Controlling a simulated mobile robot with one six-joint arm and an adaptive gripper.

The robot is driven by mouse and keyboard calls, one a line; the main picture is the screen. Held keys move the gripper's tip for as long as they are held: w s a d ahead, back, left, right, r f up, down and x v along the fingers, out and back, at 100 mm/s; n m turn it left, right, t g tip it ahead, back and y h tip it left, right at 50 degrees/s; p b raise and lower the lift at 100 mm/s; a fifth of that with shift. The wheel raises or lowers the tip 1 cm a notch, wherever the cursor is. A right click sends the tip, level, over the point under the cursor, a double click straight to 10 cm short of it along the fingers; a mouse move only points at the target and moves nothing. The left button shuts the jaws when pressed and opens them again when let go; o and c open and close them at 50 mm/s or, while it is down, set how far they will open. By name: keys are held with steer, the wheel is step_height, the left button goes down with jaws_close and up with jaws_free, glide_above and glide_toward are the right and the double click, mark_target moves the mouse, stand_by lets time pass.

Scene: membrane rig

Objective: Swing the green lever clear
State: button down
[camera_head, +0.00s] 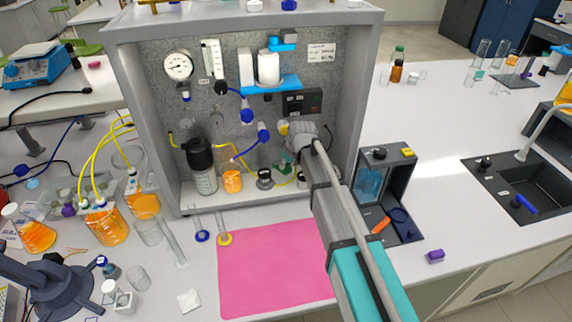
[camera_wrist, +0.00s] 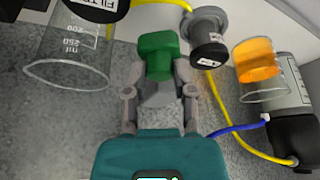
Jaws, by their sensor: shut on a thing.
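The green lever (camera_wrist: 157,55) is a short, blocky green handle in the upper middle of the wrist view. My gripper (camera_wrist: 159,76) is shut on it, with one finger on each side of its near end. In the head view my gripper (camera_head: 299,137) is inside the grey cabinet, low on the right of the speckled back panel.
A dark-capped filter vessel (camera_head: 201,166) and a jar of orange liquid (camera_head: 232,180) stand left of my gripper in the cabinet. Blue and yellow tubes run nearby. A pink mat (camera_head: 265,268) lies bare in front. A black-framed unit (camera_head: 386,190) stands right of my arm.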

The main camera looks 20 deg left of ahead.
steer(key=shift+w+d+n, duration=0.15)
steer(key=shift+w+n, duration=0.15)
steer(key=shift+n, duration=0.4)
steer(key=shift+c, duration=2.2)
jaws_free()
steer(key=shift+s, duration=0.15)
